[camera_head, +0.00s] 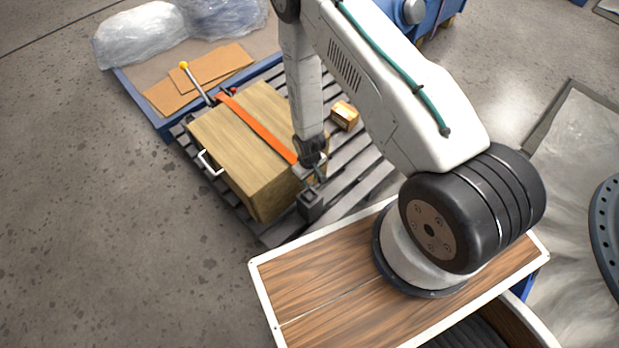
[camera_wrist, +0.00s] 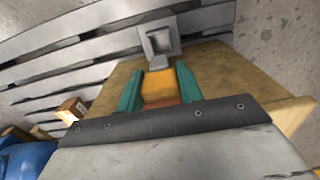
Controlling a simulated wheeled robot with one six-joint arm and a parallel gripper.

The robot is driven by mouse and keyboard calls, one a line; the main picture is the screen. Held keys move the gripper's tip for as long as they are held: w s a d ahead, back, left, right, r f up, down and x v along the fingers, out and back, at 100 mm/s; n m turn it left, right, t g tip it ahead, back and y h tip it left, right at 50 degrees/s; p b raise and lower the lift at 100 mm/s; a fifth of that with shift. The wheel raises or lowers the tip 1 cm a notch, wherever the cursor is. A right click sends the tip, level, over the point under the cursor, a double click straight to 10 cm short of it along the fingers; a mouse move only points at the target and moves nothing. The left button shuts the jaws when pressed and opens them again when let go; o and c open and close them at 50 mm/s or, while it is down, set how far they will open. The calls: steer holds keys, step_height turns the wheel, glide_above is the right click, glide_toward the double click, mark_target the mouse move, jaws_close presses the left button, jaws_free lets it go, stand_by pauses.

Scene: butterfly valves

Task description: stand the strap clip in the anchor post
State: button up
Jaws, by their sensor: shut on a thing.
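The strap clip (camera_wrist: 158,88) shows in the wrist view as a yellow-orange block between the two teal fingers of my gripper (camera_wrist: 158,82), which is shut on it. A small grey end seems to reach from it toward the anchor post. The anchor post (camera_wrist: 172,28) is a grey block with a square opening, just beyond the fingertips. In the head view the anchor post (camera_head: 310,204) stands beside the crate's right side, and my gripper (camera_head: 314,172) is just above it. I cannot tell whether clip and post touch. The clip is mostly hidden in the head view.
The orange strap (camera_head: 255,127) runs across the wooden crate (camera_head: 240,135) toward my gripper. The crate sits on a grey slatted pallet (camera_head: 365,168). A lever with a yellow knob (camera_head: 184,66) stands at the crate's far side. A small cardboard box (camera_head: 345,115) lies on the pallet.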

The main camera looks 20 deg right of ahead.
mark_target(310, 186)
steer(key=shift+s+f, duration=0.25)
steer(key=shift+f, duration=2.65)
steer(key=shift+s+f, duration=0.2)
steer(key=shift+f, duration=0.05)
steer(key=shift+f, duration=1.3)
stand_by(0.8)
steer(key=o, duration=1.2)
